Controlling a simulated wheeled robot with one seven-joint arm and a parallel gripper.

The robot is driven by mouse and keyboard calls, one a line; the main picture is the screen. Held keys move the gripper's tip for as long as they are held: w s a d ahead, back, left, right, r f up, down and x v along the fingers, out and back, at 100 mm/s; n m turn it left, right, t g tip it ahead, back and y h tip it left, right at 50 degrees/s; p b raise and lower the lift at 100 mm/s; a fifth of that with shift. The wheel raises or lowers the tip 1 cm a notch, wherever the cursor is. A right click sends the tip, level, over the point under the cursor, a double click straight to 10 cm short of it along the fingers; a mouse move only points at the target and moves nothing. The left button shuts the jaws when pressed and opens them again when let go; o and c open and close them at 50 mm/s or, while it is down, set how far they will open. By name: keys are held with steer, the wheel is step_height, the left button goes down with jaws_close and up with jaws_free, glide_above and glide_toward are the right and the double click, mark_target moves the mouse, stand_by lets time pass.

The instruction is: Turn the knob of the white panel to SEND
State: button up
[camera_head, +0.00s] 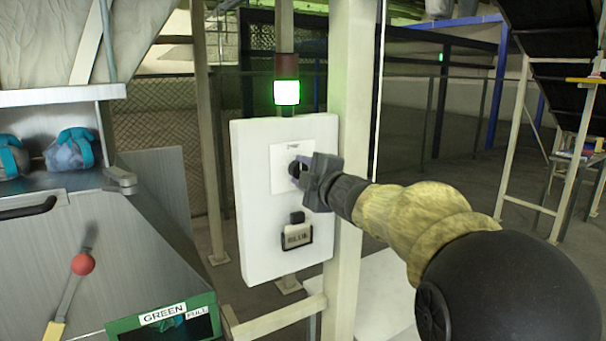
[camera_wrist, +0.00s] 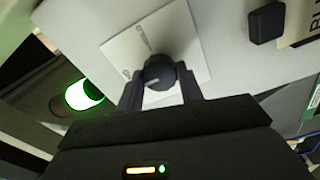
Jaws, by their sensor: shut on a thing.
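The white panel (camera_head: 255,215) stands upright on a post in the middle of the head view; it also fills the top of the wrist view (camera_wrist: 232,75). Its black knob (camera_wrist: 160,72) sits on a white square plate (camera_wrist: 190,32) with small lettering that I cannot read. In the head view the knob (camera_head: 296,169) is partly hidden by my gripper (camera_head: 304,170). In the wrist view the two fingers of my gripper (camera_wrist: 161,88) stand on either side of the knob and are shut on it. A pointer line runs from the knob across the plate.
A lamp (camera_head: 287,92) glows green above the panel. Below the knob are a small black part (camera_head: 297,217) and a labelled holder (camera_head: 297,236). At left are a grey machine with a red-ball lever (camera_head: 82,264), a green bin (camera_head: 165,322) marked GREEN FULL, and a shelf with bags (camera_head: 70,150).

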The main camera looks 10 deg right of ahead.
steer(key=shift+f, duration=0.1)
steer(key=o, duration=1)
steer(key=shift+s, duration=0.1)
steer(key=v, duration=1.7)
steer(key=shift+b, duration=0.3)
steer(key=shift+s, duration=0.1)
